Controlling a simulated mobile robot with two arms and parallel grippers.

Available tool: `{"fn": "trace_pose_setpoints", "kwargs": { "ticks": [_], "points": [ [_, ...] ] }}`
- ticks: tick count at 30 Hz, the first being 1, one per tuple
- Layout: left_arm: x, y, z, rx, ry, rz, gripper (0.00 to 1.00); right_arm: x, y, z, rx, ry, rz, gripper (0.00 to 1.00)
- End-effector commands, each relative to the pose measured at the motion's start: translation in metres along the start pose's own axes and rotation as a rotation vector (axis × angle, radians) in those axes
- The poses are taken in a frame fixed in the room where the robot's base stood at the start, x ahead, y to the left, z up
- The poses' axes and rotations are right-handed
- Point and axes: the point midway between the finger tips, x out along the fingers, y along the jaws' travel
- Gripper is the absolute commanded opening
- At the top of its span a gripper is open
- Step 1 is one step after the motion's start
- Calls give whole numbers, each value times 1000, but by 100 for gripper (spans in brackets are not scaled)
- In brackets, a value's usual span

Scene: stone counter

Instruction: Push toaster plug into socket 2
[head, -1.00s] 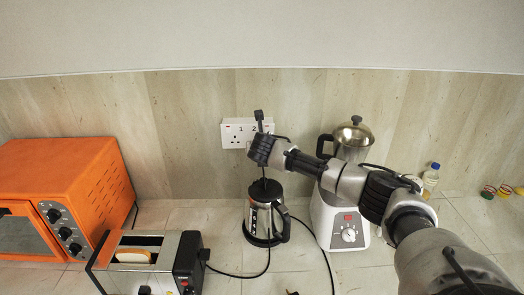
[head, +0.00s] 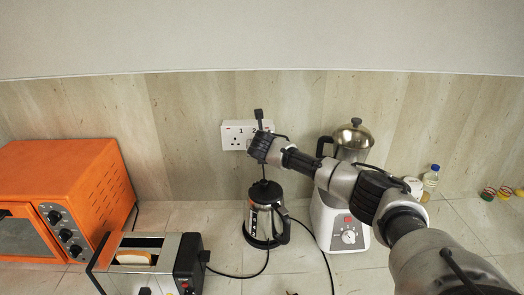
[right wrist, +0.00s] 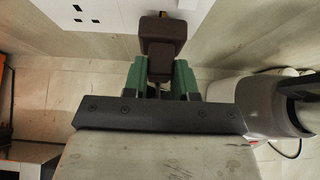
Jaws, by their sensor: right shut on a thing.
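The white double socket (head: 237,136) is on the back wall, with numbers 1 and 2. My right gripper (head: 262,146) is in front of its right half, socket 2, and largely covers it. In the right wrist view the gripper's green fingers (right wrist: 160,78) are shut on the dark brown plug (right wrist: 163,36). My left gripper is not in view.
A steel and black kettle (head: 263,222) stands below my right gripper. A white blender (head: 346,222) is to its right, under my arm. A black cable (head: 240,276) lies on the counter beside the toaster. An orange oven (head: 70,180) is at left.

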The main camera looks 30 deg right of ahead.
Motion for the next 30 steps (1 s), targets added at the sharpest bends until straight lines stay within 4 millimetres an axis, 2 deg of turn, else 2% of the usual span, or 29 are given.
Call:
{"fn": "trace_pose_setpoints", "kwargs": {
  "ticks": [12, 13, 18, 19, 30],
  "points": [
    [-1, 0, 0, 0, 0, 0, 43, 8, 0, 6, 1, -1, 0, 2],
    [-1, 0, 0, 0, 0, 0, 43, 8, 0, 6, 0, -1, 0, 29],
    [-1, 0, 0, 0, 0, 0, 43, 8, 0, 6, 0, 0, 0, 55],
    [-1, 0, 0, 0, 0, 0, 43, 8, 0, 6, 0, 0, 0, 57],
    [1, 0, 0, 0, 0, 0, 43, 5, 0, 5, 0, 0, 1, 57]
  ]
}}
